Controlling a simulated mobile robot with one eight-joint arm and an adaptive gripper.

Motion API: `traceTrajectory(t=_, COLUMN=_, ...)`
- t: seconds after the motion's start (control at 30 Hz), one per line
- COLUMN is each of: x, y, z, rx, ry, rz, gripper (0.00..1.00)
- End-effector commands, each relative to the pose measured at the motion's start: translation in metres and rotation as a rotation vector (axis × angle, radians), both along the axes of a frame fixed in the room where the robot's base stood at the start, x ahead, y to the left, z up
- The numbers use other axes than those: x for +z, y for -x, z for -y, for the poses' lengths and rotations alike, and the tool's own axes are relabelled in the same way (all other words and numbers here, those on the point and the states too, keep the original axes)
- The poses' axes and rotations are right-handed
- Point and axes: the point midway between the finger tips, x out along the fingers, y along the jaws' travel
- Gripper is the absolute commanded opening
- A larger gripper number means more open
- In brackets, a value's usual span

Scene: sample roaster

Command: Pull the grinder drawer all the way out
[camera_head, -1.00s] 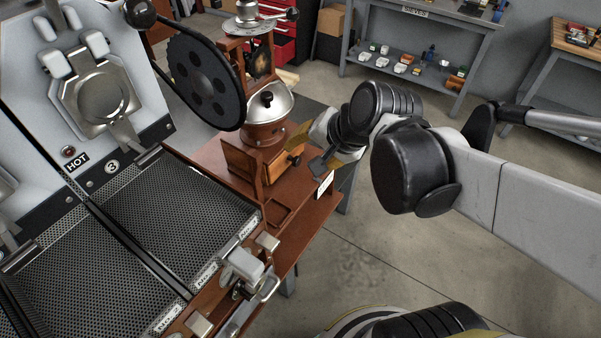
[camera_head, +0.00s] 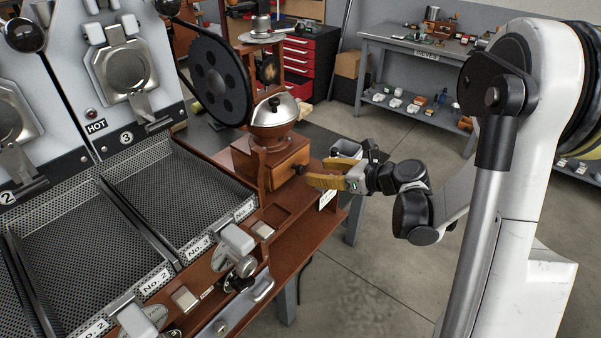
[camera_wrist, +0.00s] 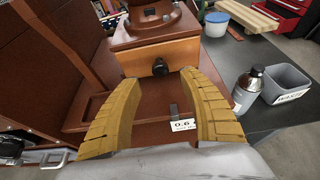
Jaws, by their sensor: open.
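The wooden grinder (camera_head: 272,118) stands on a red-brown bench, with a lighter wood drawer (camera_head: 290,166) low in its base. The drawer front (camera_wrist: 142,54) looks close to flush with the base. Its round dark knob (camera_head: 299,169) faces my gripper (camera_head: 322,174), which is open beside it. In the wrist view the knob (camera_wrist: 160,67) is just beyond the fingertips, near the middle of the gap. The yellow-brown fingers of my gripper (camera_wrist: 159,80) are apart, with nothing between them. I see no contact with the knob.
Mesh cooling trays (camera_head: 175,190) and the roaster lie left of the grinder. In the wrist view a brown bottle (camera_wrist: 247,90) and a grey waste bin (camera_wrist: 283,84) stand on a dark surface at right. A small label (camera_wrist: 183,125) is below the gap between the fingers.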

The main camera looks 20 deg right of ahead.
Motion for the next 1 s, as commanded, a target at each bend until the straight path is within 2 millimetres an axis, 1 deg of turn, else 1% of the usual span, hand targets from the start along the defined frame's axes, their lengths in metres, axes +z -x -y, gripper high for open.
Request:
traceTrajectory(t=0.03, x=-0.008, y=-0.008, z=-0.007, rx=0.004, ry=0.0, rz=0.0, gripper=0.5)
traceTrajectory(t=0.1, x=-0.013, y=-0.019, z=-0.015, rx=0.004, ry=0.001, rz=0.0, gripper=0.5)
traceTrajectory(t=0.23, x=-0.022, y=-0.037, z=-0.028, rx=0.004, ry=0.002, rz=0.0, gripper=0.5)
traceTrajectory(t=0.33, x=-0.027, y=-0.047, z=-0.034, rx=0.002, ry=0.003, rz=0.001, gripper=0.5)
traceTrajectory(t=0.5, x=-0.029, y=-0.055, z=-0.04, rx=0.002, ry=0.002, rz=0.0, gripper=0.5)
traceTrajectory(t=0.77, x=-0.028, y=-0.056, z=-0.04, rx=0.001, ry=0.002, rz=0.0, gripper=0.5)
traceTrajectory(t=0.87, x=-0.028, y=-0.056, z=-0.04, rx=0.001, ry=0.003, rz=0.001, gripper=0.21)
traceTrajectory(t=0.9, x=-0.028, y=-0.056, z=-0.04, rx=0.001, ry=0.003, rz=0.001, gripper=0.08)
traceTrajectory(t=0.93, x=-0.028, y=-0.056, z=-0.04, rx=0.001, ry=0.003, rz=0.001, gripper=0.0)
traceTrajectory(t=1.0, x=-0.028, y=-0.056, z=-0.04, rx=0.001, ry=0.003, rz=0.001, gripper=0.0)
